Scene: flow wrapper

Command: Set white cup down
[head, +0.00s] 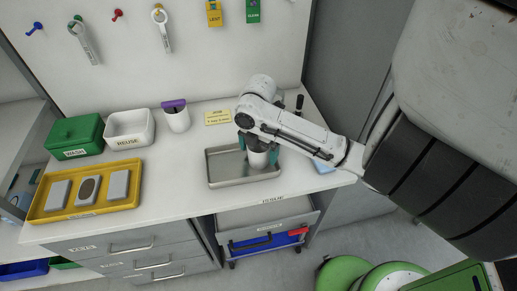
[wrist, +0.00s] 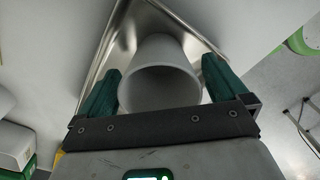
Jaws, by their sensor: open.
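The white cup (wrist: 160,85) stands in the metal tray (head: 232,184) on the worktop, near the tray's right side. In the head view the cup (head: 258,161) is partly hidden by my gripper. My gripper (head: 259,156) is over the tray with its green fingers on either side of the cup. The tray's rim (wrist: 115,30) shows behind the cup.
Bare worktop (head: 172,185) lies between the trays. A cart (head: 268,218) is below.

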